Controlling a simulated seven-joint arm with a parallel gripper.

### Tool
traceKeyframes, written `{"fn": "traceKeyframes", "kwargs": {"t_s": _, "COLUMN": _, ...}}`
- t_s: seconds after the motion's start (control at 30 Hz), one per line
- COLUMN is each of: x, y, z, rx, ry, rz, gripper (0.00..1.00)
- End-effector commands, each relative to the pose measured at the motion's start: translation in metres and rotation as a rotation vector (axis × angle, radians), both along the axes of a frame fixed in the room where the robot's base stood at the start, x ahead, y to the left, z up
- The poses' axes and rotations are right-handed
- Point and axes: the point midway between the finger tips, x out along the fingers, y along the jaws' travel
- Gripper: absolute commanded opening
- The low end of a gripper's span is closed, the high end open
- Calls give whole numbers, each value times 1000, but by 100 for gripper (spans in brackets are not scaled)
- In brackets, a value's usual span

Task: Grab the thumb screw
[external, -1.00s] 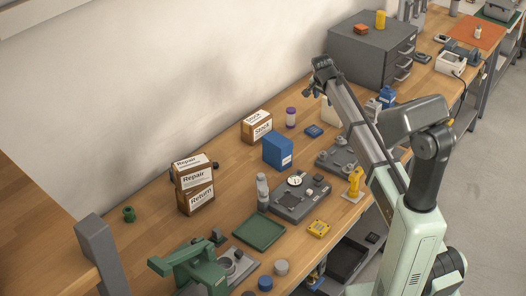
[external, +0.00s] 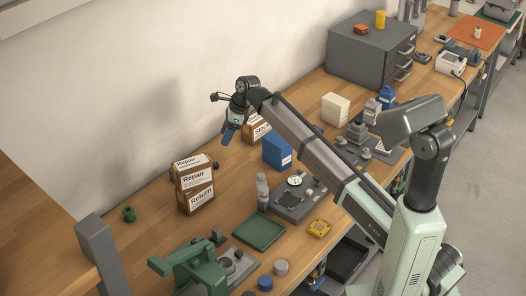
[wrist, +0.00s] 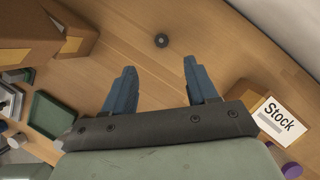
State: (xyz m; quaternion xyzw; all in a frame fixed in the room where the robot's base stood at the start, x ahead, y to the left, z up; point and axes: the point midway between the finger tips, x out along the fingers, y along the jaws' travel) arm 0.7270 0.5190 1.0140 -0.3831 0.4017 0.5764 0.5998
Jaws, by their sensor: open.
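A small dark round knob-like piece with a lighter centre, which looks like the thumb screw (wrist: 161,40), lies on the bare wood in the wrist view. It is a little beyond my fingertips, between them left to right. In the external view a dark piece (external: 215,164) shows beside the Repair box and is probably the same one. My gripper (external: 228,135) hangs above the back of the bench, blue fingers pointing down. In the wrist view my gripper (wrist: 158,66) is open, with nothing between its fingers.
The Repair box (external: 193,170) is stacked on the Return box (external: 201,199) to the left. The Stock box (wrist: 275,118) stands to the right, near the wall. A blue box (external: 276,152) and a green tray (external: 259,232) are toward the front. Wood around the knob is clear.

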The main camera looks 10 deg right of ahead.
Motion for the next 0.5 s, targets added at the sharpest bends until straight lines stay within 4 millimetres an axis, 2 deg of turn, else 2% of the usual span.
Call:
{"fn": "traceKeyframes", "kwargs": {"t_s": 0.3, "x": 2, "y": 19, "z": -50, "rx": -2, "ry": -2, "rz": 1, "gripper": 58}}
{"fn": "traceKeyframes", "kwargs": {"t_s": 0.5, "x": 2, "y": 26, "z": -65, "rx": -1, "ry": -3, "rz": 2, "gripper": 58}}
